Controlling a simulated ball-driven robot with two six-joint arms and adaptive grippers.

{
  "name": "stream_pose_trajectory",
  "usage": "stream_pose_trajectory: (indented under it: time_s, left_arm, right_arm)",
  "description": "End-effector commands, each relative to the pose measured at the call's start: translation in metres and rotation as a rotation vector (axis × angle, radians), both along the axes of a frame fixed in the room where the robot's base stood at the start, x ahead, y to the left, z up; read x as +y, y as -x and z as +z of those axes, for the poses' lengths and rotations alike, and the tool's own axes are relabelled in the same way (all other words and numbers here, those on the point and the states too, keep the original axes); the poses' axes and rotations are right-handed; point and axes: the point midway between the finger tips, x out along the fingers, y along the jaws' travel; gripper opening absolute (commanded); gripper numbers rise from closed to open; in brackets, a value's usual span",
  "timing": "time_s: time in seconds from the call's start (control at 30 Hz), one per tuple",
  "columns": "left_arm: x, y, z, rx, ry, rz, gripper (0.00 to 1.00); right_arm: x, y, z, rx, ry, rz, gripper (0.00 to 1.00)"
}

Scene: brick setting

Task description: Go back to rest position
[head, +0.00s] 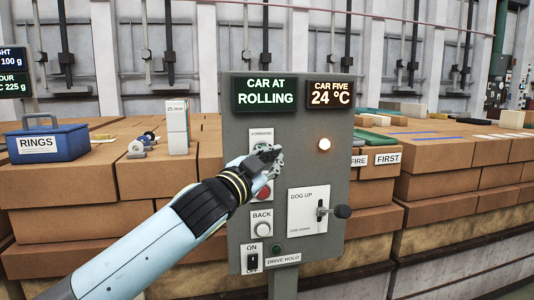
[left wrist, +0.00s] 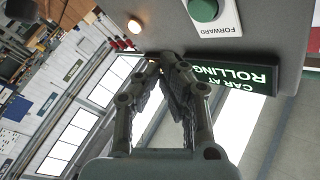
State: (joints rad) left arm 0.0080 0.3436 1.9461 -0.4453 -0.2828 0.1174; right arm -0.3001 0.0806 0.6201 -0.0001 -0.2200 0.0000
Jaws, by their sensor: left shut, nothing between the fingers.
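My left gripper (head: 270,155) is shut and empty in front of the grey control panel (head: 235,215), over its upper left part. It covers part of the FORWARD plate (head: 261,134). In the left wrist view the left gripper's fingers (left wrist: 170,62) meet at the tips, and the green FORWARD button (left wrist: 203,10) shows to their right, apart from them. A red button (head: 264,192) sits just below the gripper in the head view. My right gripper is not in view.
The panel carries a BACK button (head: 262,229), an ON switch (head: 253,263), a DOG UP lever (head: 341,212) and a lit lamp (head: 324,144). Its displays read CAR AT ROLLING (head: 265,94) and CAR FIVE 24 °C (head: 330,94). Brick stacks (head: 455,155) and a blue RINGS box (head: 65,143) stand behind.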

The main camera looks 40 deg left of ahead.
Motion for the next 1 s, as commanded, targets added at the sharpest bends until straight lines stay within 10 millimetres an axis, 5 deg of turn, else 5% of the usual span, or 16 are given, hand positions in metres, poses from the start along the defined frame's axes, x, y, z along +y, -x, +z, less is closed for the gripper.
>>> stream_pose_trajectory:
  time_s: [0.27, 0.37, 0.47, 0.67, 0.87, 1.0]
  left_arm:
    - [0.0, 0.001, -0.002, 0.004, 0.0, 0.0, 0.0]
    - [-0.003, 0.007, -0.024, 0.037, 0.015, 0.001, 0.0]
    - [0.002, 0.011, -0.077, 0.127, 0.044, 0.02, 0.0]
    - [0.013, 0.044, -0.236, 0.408, 0.147, 0.076, 0.0]
    - [0.014, 0.118, -0.389, 0.691, 0.25, 0.14, 0.0]
    - [0.008, 0.192, -0.481, 0.886, 0.32, 0.191, 0.0]
  right_arm:
    - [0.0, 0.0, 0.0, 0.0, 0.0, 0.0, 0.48]
    - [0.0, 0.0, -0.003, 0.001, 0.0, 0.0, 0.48]
    - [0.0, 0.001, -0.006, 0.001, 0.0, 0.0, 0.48]
    - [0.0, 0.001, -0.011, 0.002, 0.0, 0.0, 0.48]
    - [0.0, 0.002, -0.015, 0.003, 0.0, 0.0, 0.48]
    - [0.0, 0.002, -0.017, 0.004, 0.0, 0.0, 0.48]
